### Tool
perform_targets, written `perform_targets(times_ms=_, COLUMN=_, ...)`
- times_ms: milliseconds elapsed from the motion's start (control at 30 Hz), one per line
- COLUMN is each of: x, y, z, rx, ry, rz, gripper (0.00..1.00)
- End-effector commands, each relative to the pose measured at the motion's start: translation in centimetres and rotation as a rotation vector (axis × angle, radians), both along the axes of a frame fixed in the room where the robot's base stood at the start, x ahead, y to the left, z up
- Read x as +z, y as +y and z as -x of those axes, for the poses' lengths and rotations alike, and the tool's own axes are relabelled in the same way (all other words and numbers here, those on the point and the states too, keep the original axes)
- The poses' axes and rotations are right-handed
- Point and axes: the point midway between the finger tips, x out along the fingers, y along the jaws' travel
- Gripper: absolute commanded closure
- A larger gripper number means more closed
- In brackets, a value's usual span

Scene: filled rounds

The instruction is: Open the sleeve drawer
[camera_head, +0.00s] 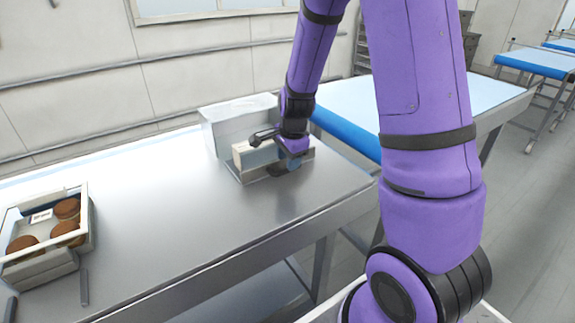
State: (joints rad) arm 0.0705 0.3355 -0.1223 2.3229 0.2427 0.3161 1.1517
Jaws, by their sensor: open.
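The light grey drawer cabinet (222,128) stands at the back right of the steel table. The sleeve drawer (247,178) shows as a low grey tray out in front of the cabinet, with a pale block-like content standing in it. My gripper (275,154) is at the drawer's front right, with its fingers apart. My wrist hides part of the drawer and the cabinet's right side. I cannot tell whether a finger touches the drawer or its handle.
The steel table (180,220) is clear in the middle. A pale crate (88,222) with several brown rounds and a small card sits at the left. A dark thin bar (84,288) lies near it. A blue-edged conveyor (345,133) is behind the table at right.

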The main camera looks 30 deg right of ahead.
Motion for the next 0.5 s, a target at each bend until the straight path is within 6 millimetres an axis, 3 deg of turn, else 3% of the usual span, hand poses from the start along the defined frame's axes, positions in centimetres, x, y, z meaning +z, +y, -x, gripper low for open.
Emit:
perform_targets(times_ms=200, x=3.9, y=0.1, z=0.6, rx=0.002, ry=-0.005, rz=0.0, gripper=0.58)
perform_targets(times_ms=500, x=7.1, y=0.0, z=1.3, rx=0.0, ry=-0.001, rz=0.0, gripper=0.58)
